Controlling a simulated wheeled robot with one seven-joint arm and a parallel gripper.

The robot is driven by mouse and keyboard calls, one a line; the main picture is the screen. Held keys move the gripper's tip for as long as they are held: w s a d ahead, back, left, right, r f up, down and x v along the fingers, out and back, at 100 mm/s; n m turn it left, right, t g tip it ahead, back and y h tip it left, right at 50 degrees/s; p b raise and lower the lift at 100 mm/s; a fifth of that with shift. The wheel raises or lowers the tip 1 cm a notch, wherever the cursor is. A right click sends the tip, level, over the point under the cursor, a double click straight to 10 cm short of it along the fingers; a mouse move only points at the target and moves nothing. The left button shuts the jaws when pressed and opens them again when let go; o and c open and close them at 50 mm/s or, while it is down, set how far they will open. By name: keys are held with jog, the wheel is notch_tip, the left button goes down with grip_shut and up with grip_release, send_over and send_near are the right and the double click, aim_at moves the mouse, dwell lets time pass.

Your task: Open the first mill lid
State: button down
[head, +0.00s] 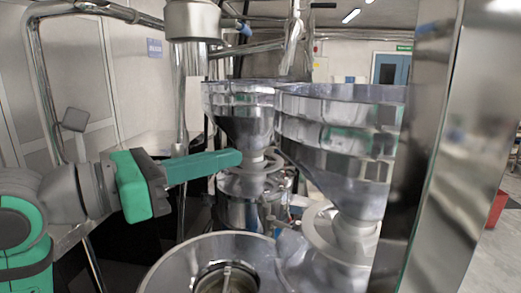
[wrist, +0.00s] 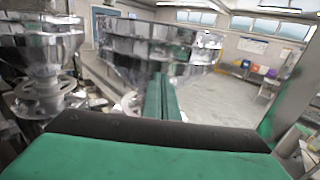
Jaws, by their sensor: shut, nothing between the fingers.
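Two shiny metal mills show in the head view. The nearer one has a wide stepped hopper (head: 340,125) at centre right, narrowing to a pale neck. The farther one has a smaller hopper (head: 238,112) left of it, above a metal body (head: 240,195). I cannot tell which is the first mill, nor pick out its lid clearly. My gripper (head: 238,158) is shut and empty, pointing right, with its tips in front of the farther mill's neck. In the wrist view, the green fingers (wrist: 161,98) lie together, with a hopper (wrist: 155,50) beyond and another hopper (wrist: 40,45) at left.
A round metal bowl (head: 170,268) stands low in front. A tall shiny post (head: 435,160) closes off the right side. A bent metal pipe (head: 42,90) and pale wall panels are at left. Open floor (wrist: 215,105) shows beyond the hopper in the wrist view.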

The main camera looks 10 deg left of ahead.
aim_at(300, 141)
jog(key=x, duration=1.3)
jog(key=shift+w+d, duration=0.2)
jog(key=shift+w, duration=0.1)
